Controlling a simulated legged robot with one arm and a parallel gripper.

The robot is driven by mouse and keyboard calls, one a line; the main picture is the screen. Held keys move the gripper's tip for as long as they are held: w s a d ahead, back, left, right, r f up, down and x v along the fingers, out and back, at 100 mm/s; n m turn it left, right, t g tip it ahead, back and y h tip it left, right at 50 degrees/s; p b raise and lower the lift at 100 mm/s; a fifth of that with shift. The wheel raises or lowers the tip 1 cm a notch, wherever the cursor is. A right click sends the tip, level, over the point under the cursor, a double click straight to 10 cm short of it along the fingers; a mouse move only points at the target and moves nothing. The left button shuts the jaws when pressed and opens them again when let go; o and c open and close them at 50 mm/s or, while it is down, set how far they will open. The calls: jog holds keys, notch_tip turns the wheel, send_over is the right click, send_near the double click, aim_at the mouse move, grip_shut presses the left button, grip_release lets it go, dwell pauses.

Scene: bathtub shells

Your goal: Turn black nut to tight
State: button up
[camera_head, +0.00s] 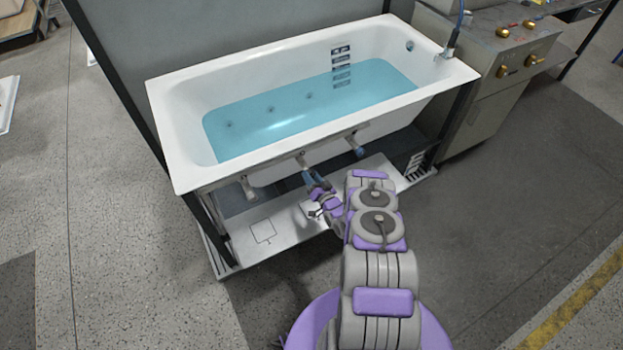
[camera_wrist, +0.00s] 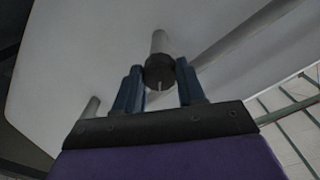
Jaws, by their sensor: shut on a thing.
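The black nut (camera_wrist: 160,72) is a dark round piece on the end of a pale rod (camera_wrist: 159,43) under the bathtub. A short light line marks its face, pointing down in the wrist view. My gripper (camera_wrist: 159,84) has one blue finger on each side of the nut and is shut on it. In the head view my gripper (camera_head: 311,178) reaches to the middle fitting (camera_head: 303,161) under the tub's front rim. The nut itself cannot be made out there.
The white bathtub (camera_head: 172,95) holds blue water (camera_head: 290,115). Other fittings hang to the left (camera_head: 248,188) and right (camera_head: 358,150). A white base panel (camera_head: 262,232) lies below. A grey cabinet (camera_head: 500,110) stands right. The floor in front is clear.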

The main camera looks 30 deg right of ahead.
jog(key=m+b, duration=0.1)
jog(key=m, duration=0.3)
jog(key=shift+d+f+m, duration=0.1)
jog(key=shift+d+m, duration=0.05)
jog(key=shift+m, duration=0.15)
jog(key=shift+m+b, duration=0.55)
jog(key=shift+m, duration=1.45)
jog(key=shift+d, duration=0.1)
jog(key=o, duration=1.1)
jog(key=shift+c, duration=0.2)
jog(key=shift+s, duration=0.1)
jog(key=s+p, duration=0.3)
jog(key=s, duration=1.4)
jog(key=shift+d, duration=0.3)
